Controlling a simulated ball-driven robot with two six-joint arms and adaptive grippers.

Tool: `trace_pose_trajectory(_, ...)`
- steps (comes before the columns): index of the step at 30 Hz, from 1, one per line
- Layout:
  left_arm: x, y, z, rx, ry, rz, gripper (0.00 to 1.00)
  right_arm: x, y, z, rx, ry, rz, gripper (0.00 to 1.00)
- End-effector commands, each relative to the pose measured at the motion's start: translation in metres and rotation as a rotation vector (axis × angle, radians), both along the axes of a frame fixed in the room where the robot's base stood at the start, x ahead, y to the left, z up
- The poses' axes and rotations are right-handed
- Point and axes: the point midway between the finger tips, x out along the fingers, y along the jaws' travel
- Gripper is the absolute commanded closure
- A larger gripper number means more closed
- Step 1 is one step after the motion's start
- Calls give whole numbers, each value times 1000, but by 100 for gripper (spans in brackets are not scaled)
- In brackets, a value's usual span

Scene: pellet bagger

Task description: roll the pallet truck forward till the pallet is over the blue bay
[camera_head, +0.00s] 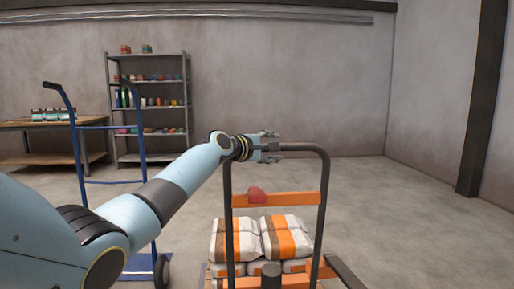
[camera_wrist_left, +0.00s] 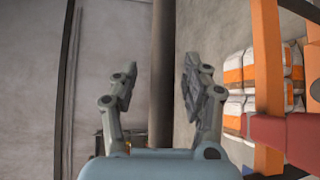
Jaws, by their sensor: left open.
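The pallet truck stands in front of me at the lower middle of the head view, with a dark hooped handle (camera_head: 322,185) and orange crossbars (camera_head: 290,199). A red knob (camera_head: 257,195) sits on the upper crossbar. White and orange bags (camera_head: 286,236) are stacked beyond the handle and mostly hide the pallet. My left gripper (camera_head: 270,147) is at the top of the hoop. In the left wrist view its fingers (camera_wrist_left: 158,85) are apart, with the dark handle bar (camera_wrist_left: 162,50) between them; no clear grip shows. I cannot make out the blue bay. My right gripper is out of view.
A blue hand truck (camera_head: 140,150) stands left, partly behind my left arm. A shelf rack (camera_head: 148,109) and a wooden table (camera_head: 40,124) stand by the back wall. The floor (camera_head: 400,195) to the right is clear up to the wall with a dark post (camera_head: 482,100).

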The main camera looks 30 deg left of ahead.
Motion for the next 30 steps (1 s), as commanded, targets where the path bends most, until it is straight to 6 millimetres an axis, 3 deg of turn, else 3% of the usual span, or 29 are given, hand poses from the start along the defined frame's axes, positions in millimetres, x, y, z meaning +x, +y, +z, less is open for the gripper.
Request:
trace_pose_trajectory(6, -45, 11, 6, 5, -2, 1, 52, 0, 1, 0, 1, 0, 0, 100)
trace_pose_trajectory(13, -79, 18, 12, 2, -2, 2, 52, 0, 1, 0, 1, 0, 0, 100)
trace_pose_trajectory(30, -88, 18, 14, -2, -3, 1, 52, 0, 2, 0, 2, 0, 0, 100)
